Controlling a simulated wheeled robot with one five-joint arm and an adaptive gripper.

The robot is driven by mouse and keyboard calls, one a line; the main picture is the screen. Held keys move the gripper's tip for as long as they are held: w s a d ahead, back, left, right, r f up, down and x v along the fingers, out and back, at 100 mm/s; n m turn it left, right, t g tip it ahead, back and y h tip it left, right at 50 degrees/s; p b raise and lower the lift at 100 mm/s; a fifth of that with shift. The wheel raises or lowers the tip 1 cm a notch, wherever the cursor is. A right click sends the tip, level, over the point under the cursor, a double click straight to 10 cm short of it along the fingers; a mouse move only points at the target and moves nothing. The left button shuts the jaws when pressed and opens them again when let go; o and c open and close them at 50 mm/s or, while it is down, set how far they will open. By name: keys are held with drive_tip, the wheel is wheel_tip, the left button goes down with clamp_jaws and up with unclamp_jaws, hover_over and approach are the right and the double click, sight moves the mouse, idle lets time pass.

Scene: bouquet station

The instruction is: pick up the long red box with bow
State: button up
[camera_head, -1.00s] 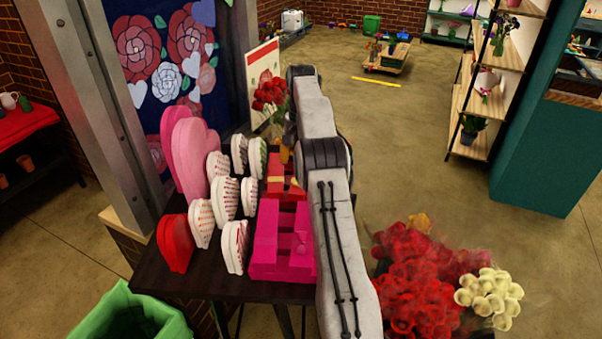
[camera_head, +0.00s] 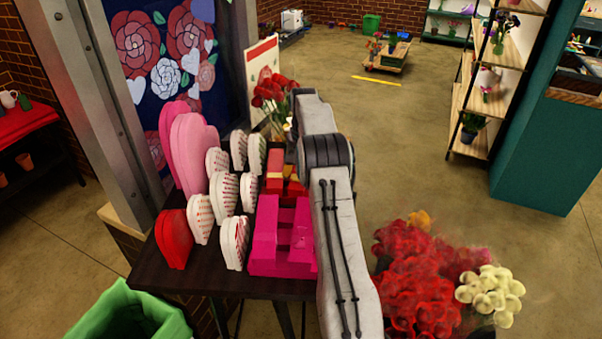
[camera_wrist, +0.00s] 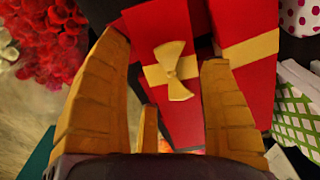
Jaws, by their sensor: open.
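A red box with a gold ribbon and bow (camera_wrist: 158,27) lies below my gripper (camera_wrist: 163,62) in the wrist view. The gripper's yellow fingers are spread, with the bow between them and nothing held. I cannot tell whether the fingertips touch the box. A second red box with a gold band (camera_wrist: 243,20) lies right beside it, to the right. In the head view, red boxes (camera_head: 293,188) show on the dark table behind the pink boxes; my arm hides the gripper and part of them.
Pink boxes (camera_head: 268,240) stand at the table's front, with white heart boxes (camera_head: 222,192) to their left. Red flowers (camera_head: 415,275) are right of my arm. A green patterned box (camera_wrist: 293,115) is at the wrist view's right edge. Open floor lies beyond.

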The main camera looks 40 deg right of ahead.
drive_tip(key=shift+o, duration=0.3)
drive_tip(key=shift+a+f, duration=0.1)
drive_tip(key=shift+f, duration=0.3)
drive_tip(key=shift+s+f, duration=0.1)
drive_tip(key=c, duration=1)
drive_tip(key=shift+r, duration=0.55)
drive_tip(key=r, duration=0.2)
drive_tip(key=r+p, duration=0.1)
drive_tip(key=r, duration=0.4)
drive_tip(key=shift+w+r+p, duration=0.15)
drive_tip(key=shift+w+p, duration=0.1)
drive_tip(key=shift+p, duration=0.15)
drive_tip(key=shift+s+r, duration=0.1)
drive_tip(key=shift+r, duration=0.75)
